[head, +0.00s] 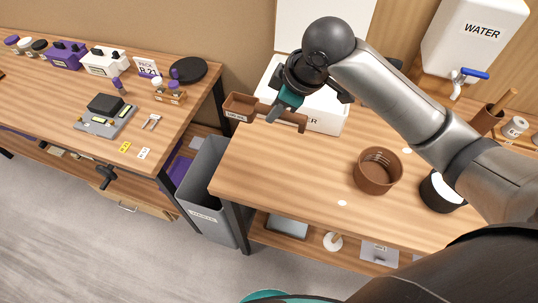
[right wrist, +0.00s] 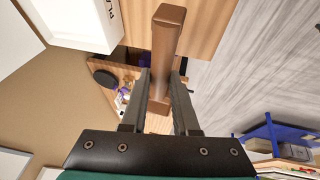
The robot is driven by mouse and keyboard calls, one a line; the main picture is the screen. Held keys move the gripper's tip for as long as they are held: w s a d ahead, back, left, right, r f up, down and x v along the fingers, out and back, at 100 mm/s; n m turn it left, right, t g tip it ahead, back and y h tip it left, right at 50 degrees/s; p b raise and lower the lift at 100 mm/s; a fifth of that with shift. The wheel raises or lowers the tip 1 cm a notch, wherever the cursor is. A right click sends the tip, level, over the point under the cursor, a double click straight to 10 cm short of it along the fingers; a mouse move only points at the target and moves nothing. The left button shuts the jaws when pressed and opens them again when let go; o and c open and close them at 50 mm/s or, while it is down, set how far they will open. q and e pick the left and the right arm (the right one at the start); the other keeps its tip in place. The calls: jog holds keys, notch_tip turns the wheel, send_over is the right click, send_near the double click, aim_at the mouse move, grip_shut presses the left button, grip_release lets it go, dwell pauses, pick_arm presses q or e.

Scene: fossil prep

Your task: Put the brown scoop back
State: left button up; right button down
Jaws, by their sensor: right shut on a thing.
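The brown scoop (head: 293,120) is in the head view above the back left of the right-hand table. Its box-shaped end with a small label points left, and its handle runs right. My right gripper (head: 273,114) is shut on it, from above. In the right wrist view the brown handle (right wrist: 167,45) stands between the two fingers (right wrist: 158,95); the box-shaped end is mostly hidden there. My left gripper is not in view.
An open white box (head: 325,124), its lettering partly covered, stands behind the scoop. A brown round pot (head: 377,176) and a dark white-topped container (head: 440,193) stand to the right. A grey bin (head: 209,185) is between the tables. The table's front left is clear.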

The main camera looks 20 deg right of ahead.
jog(key=shift+d+r, duration=0.15)
jog(key=shift+d, duration=0.1)
jog(key=shift+d+f, duration=0.1)
jog(key=shift+f, duration=0.15)
notch_tip(320, 180, down, 15)
jog(key=shift+f+b, duration=0.2)
jog(key=shift+b, duration=0.35)
jog(key=shift+f+b, duration=0.3)
jog(key=shift+f, duration=1.85)
jog(key=shift+f, duration=0.15)
jog(key=c, duration=0.7)
grip_release()
